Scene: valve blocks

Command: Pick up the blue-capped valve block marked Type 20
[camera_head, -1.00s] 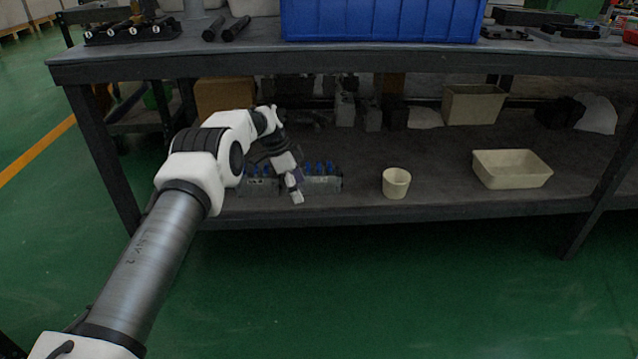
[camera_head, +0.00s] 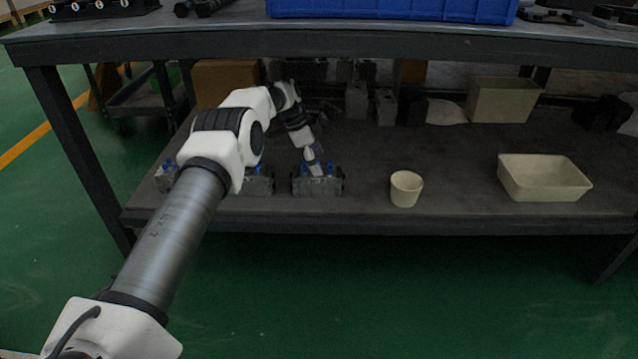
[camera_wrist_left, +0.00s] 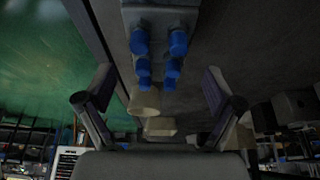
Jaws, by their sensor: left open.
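Grey valve blocks with blue caps stand in a row near the front edge of the lower shelf. One valve block (camera_head: 304,186) is under my left gripper (camera_head: 314,169), another valve block (camera_head: 260,184) is just left of it, and one more (camera_head: 165,178) is farther left, partly behind my arm. Type markings are too small to read. In the left wrist view, a grey block (camera_wrist_left: 160,18) with several blue caps lies ahead, and the two fingers of my left gripper (camera_wrist_left: 158,80) are spread apart with nothing between them. My right gripper is not in view.
A cream cup (camera_head: 405,188) and a cream bin (camera_head: 543,178) stand right of the blocks on the shelf (camera_head: 455,190). Another bin (camera_head: 502,100) and dark parts stand at the back. The tabletop (camera_head: 400,36) with a blue crate (camera_head: 390,10) is overhead.

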